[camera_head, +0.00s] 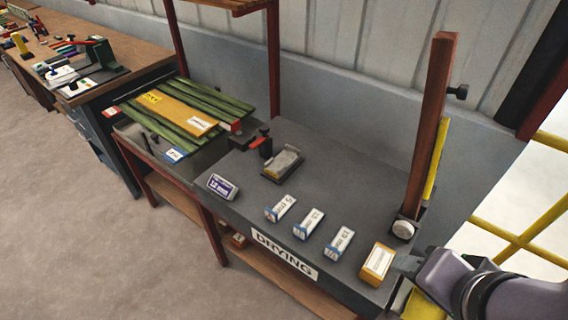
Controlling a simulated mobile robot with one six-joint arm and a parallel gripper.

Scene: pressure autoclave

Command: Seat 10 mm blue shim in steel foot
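Three small white blocks with blue ends stand in a row on the dark bench: a left block (280,208), a middle block (308,224) and a right block (339,243). Their printed numbers are too small to read surely, so I cannot tell which is the 10 mm shim. A dark foot (404,229) with a pale round face is at the base of the upright reddish post (436,130); its slot cannot be made out. My gripper (407,264) is at the lower right, beside a yellow block and below the foot. Its fingers are too small to judge.
The yellow block with a white label (377,264) stands at the bench's front right corner. A grey display (222,187), a metal tray (282,164) and a red-black clamp (262,146) are further left. Green and yellow slats (185,110) lie at the left. Bench between is clear.

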